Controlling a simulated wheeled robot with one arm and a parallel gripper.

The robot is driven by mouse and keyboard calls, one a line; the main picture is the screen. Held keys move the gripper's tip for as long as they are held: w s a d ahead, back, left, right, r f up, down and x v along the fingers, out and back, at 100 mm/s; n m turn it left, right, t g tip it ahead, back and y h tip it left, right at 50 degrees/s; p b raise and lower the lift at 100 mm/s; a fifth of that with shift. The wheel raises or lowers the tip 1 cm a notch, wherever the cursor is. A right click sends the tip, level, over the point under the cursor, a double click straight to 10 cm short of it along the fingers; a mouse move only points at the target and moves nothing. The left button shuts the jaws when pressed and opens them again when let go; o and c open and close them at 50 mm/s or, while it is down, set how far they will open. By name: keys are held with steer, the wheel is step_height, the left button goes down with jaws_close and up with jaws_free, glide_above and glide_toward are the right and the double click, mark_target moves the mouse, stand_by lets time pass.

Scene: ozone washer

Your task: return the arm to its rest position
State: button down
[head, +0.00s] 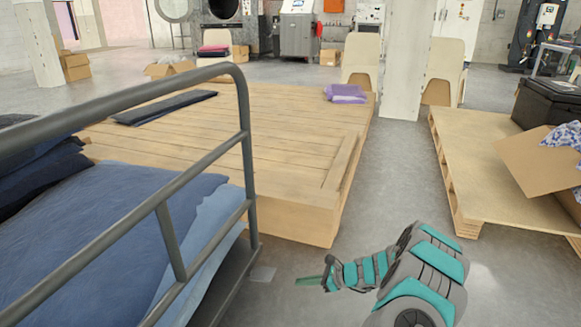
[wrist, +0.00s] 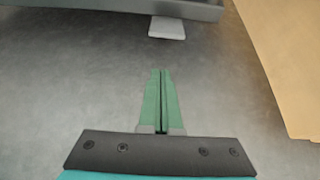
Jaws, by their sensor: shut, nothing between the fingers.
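My gripper (head: 309,281) shows at the bottom centre of the head view, with my grey and teal arm behind it at the lower right. The gripper points left, over the bare concrete floor between the cart and the wooden platform. In the wrist view the two green fingers of my gripper (wrist: 160,75) lie side by side with only a thin line between them. They are shut and hold nothing. They point toward the dark lower edge of the cart.
A metal-railed cart (head: 247,120) with blue cloth (head: 90,235) stands close on the left. A low wooden platform (head: 270,150) is ahead, a pallet (head: 470,180) with a cardboard box (head: 530,165) at right. A grey floor aisle (head: 395,165) runs between them.

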steer(key=s+a+r+n+g+p, duration=0.1)
steer(key=s+a+r+n+g, duration=0.2)
steer(key=r, duration=0.4)
steer(key=s+a+r+n+p, duration=0.1)
steer(key=s+a+r+n, duration=0.2)
steer(key=s+r, duration=0.35)
steer(key=s+a+r+n+g+p, duration=0.1)
steer(key=s+a+r+n+g, duration=0.15)
steer(key=r, duration=0.55)
steer(key=s+r+n+g+h+p, duration=0.1)
steer(key=s+r+n+h+p, duration=0.2)
steer(key=s+r+n, duration=0.75)
steer(key=s+d+r+n+h+p, duration=0.1)
steer(key=s+d+r+h+p, duration=0.1)
steer(key=s+d, duration=0.7)
steer(key=s+d+r+n+h+p, duration=0.1)
steer(key=s+d+r+h, duration=0.3)
steer(key=s+d, duration=0.5)
steer(key=s+h, duration=0.2)
steer(key=s, duration=0.5)
steer(key=shift+s+d+r+n+t+h+p, duration=0.2)
steer(key=shift+n+t+h+p, duration=0.1)
steer(key=shift+n+t+p, duration=0.1)
steer(key=shift+a, duration=0.15)
